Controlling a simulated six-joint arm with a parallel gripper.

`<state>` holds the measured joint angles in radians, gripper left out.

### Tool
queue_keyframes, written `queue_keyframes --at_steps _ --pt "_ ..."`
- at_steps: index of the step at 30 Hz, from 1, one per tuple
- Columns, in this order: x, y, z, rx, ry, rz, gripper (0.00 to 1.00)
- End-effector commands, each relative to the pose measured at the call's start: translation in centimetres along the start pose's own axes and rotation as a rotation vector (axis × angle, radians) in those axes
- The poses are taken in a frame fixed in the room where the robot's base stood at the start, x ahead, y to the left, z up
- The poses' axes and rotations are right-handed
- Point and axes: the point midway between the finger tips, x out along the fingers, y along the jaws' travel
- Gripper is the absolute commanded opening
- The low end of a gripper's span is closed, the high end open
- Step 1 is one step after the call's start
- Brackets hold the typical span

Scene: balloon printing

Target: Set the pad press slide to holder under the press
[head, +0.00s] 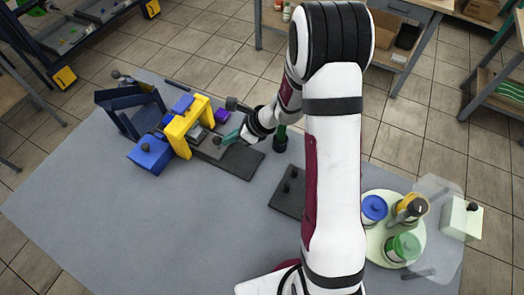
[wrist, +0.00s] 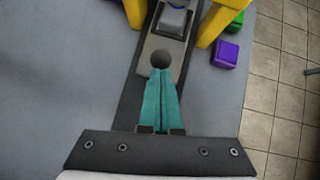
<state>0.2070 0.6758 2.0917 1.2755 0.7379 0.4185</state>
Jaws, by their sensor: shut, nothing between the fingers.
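The pad press is a yellow arch (head: 187,127) with blue parts, at the left of the table; its yellow legs flank the top of the wrist view (wrist: 213,22). A dark rail (head: 240,160) runs out from under it. On the rail lies a grey slide (wrist: 162,45) with a dark round knob (wrist: 161,59). A grey holder (wrist: 173,20) sits at the slide's far end, between the yellow legs. My gripper (wrist: 160,78) has teal fingers, shut and empty, with their tips right at the knob's near side. I cannot tell whether they touch it.
A purple block (wrist: 226,53) and a green block (wrist: 236,22) lie right of the press. A dark plate with a knob (head: 288,190) lies mid-table. A round tray (head: 377,245) with colored jars stands at right. The front left table is clear.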

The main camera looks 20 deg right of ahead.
Motion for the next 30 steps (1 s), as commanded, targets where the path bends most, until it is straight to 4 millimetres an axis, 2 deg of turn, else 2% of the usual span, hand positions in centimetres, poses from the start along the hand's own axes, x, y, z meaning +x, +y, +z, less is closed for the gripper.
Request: queue_keyframes --at_steps 14,20,24,30 --pt "0.0 -0.2 0.2 0.001 -0.004 -0.002 0.0" --pt "-3.1 -0.2 -2.5 0.003 0.001 -0.005 0.0" --pt "-6.8 -0.2 -2.3 -0.002 -0.001 -0.007 0.0" --pt "-10.9 -0.1 -2.4 0.0 0.003 -0.005 0.0"
